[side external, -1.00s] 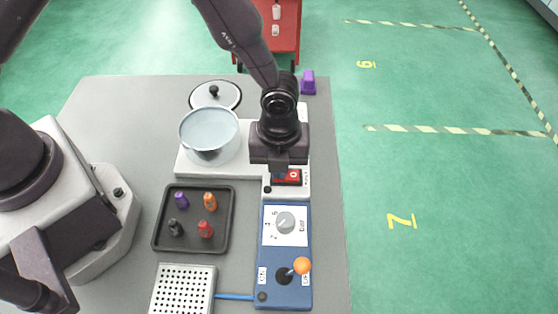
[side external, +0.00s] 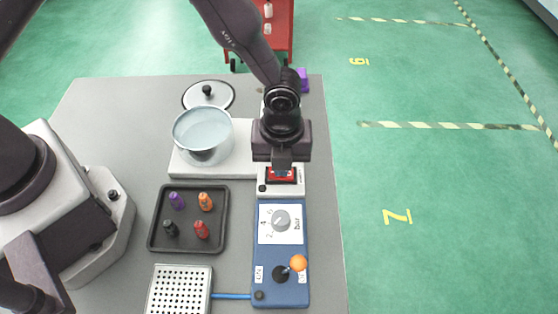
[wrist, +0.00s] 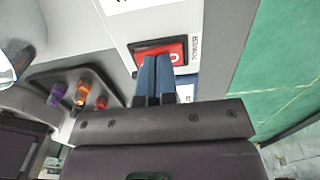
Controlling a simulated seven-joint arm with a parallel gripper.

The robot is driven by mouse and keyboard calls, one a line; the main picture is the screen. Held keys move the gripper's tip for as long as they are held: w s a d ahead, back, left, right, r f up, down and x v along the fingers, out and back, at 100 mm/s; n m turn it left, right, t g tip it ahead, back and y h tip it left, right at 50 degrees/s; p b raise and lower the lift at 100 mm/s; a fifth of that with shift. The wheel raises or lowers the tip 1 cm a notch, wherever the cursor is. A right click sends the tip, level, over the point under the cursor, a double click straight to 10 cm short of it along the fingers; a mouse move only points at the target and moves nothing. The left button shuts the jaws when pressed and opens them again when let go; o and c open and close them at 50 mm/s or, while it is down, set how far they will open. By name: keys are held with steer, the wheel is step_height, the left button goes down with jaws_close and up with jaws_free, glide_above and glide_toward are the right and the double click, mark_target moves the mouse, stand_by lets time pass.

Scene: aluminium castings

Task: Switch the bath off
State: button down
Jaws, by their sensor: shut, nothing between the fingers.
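The bath is a glass-like round bowl (side external: 203,133) on a white base (side external: 185,167). A red rocker switch (side external: 283,178) sits in a black frame on the base's front extension. The wrist view shows the switch (wrist: 173,50) with a white O mark partly hidden by my fingers and the word POWER beside it. My gripper (side external: 281,171) is shut and empty, pointing down over the switch. Its blue fingertips (wrist: 155,60) overlap the red rocker in the wrist view. I cannot tell whether they touch it, or which way the rocker is tilted.
A blue panel (side external: 264,222) with a grey dial (side external: 281,220) and an orange-topped lever (side external: 298,263) lies in front of the switch. A black tray (side external: 188,246) of coloured pegs is to the left. A perforated plate (side external: 180,290) and a lid (side external: 208,96) also stand on the table.

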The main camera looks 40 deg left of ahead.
mark_target(291, 173)
step_height(291, 173, up, 14)
steer(key=w+d, duration=0.1)
steer(key=shift+w+d, duration=0.2)
stand_by(0.5)
steer(key=s+a+r+n+t, duration=0.2)
steer(key=s+a+r+n, duration=0.6)
steer(key=n, duration=0.5)
steer(key=s+a+r+n+t, duration=0.3)
steer(key=s+a+r+n, duration=0.6)
steer(key=a+n, duration=0.4)
steer(key=shift+a+n+t, duration=0.25)
steer(key=shift+n+t, duration=0.05)
steer(key=shift+n, duration=0.2)
